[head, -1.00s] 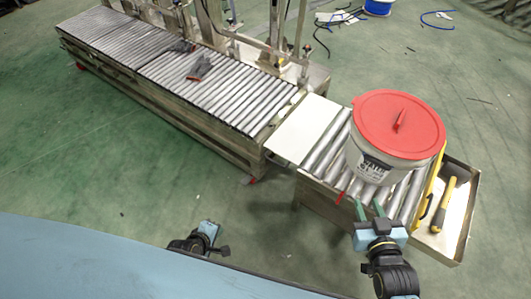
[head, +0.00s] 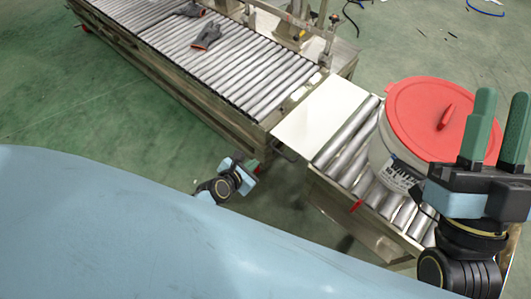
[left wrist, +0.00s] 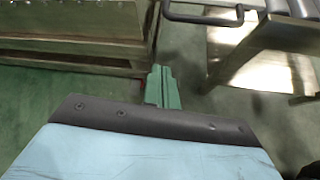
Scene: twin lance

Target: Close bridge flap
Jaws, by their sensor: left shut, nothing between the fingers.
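The bridge flap, a pale plate (head: 322,115), lies roughly flat between the long roller conveyor (head: 190,60) and the short roller stand (head: 345,150) in the head view. I cannot tell whether its far edge rests on the conveyor. A dark bent handle (head: 284,150) sits below its near edge and also shows in the left wrist view (left wrist: 205,20). My left gripper (head: 250,168) is low, left of the handle and apart from it. Its green fingers (left wrist: 162,88) are shut and empty. My right gripper (head: 502,105) is raised at the right, open and empty, its fingers pointing up.
A white bucket with a red lid (head: 435,110) stands on the short stand, partly hidden by my right gripper. A red lever (head: 356,205) sticks out at the stand's near side. Grey gloves (head: 206,37) lie on the conveyor. Green floor is clear left of my left gripper.

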